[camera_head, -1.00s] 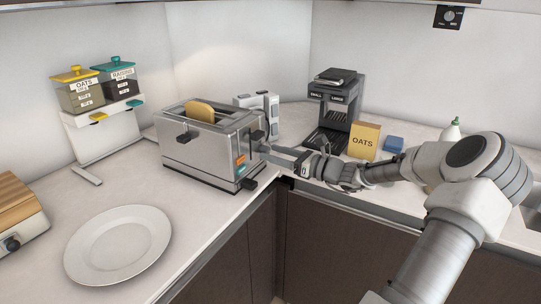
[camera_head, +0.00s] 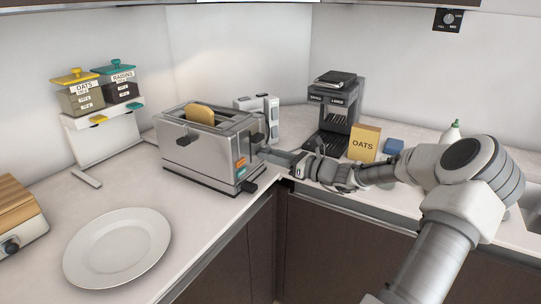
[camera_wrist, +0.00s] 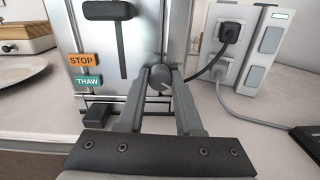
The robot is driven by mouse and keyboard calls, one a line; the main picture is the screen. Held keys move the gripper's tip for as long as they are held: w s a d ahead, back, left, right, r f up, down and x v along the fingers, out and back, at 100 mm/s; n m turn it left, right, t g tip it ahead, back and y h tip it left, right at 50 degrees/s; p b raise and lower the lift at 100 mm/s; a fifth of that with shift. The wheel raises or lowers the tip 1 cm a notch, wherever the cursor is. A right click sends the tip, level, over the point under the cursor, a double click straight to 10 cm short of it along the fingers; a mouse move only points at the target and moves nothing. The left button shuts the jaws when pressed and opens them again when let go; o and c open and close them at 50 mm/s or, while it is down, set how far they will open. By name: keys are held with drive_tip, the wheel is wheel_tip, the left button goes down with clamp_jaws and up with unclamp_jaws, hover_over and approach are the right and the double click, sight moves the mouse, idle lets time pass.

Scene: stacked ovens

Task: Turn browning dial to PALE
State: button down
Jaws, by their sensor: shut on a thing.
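A silver toaster (camera_head: 201,150) with a slice of bread (camera_head: 200,114) showing in its top stands on the counter in the head view. In the wrist view its front panel (camera_wrist: 101,17) carries an orange STOP button (camera_wrist: 80,60), a green THAW button (camera_wrist: 88,82) and a dark lever (camera_wrist: 117,12). The round grey browning dial (camera_wrist: 160,78) is at the panel's right side. My gripper (camera_wrist: 160,88) is shut on the dial, with one finger on each side. In the head view my gripper (camera_head: 268,152) reaches the toaster's right end.
A white socket block (camera_wrist: 244,50) with a plugged-in black cord stands right of the toaster. A white plate (camera_head: 118,247) lies at front left.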

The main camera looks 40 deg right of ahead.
drive_tip(key=shift+n, duration=0.3)
drive_tip(key=n+b, duration=0.1)
drive_tip(key=n, duration=0.4)
drive_tip(key=shift+f, duration=0.15)
drive_tip(key=n+b, duration=0.5)
drive_tip(key=n, duration=0.1)
drive_tip(key=shift+f+n, duration=0.15)
drive_tip(key=shift+n, duration=0.15)
drive_tip(key=n+b, duration=0.6)
drive_tip(key=b, duration=0.1)
drive_tip(key=shift+n+y, duration=0.3)
drive_tip(key=shift+y, duration=0.1)
drive_tip(key=n+b, duration=0.2)
drive_tip(key=shift+n, duration=0.3)
drive_tip(key=shift+r+n+b, duration=0.25)
drive_tip(key=shift+n+b, duration=0.1)
drive_tip(key=shift+n, duration=1.05)
drive_tip(key=c, duration=0.6)
unclamp_jaws()
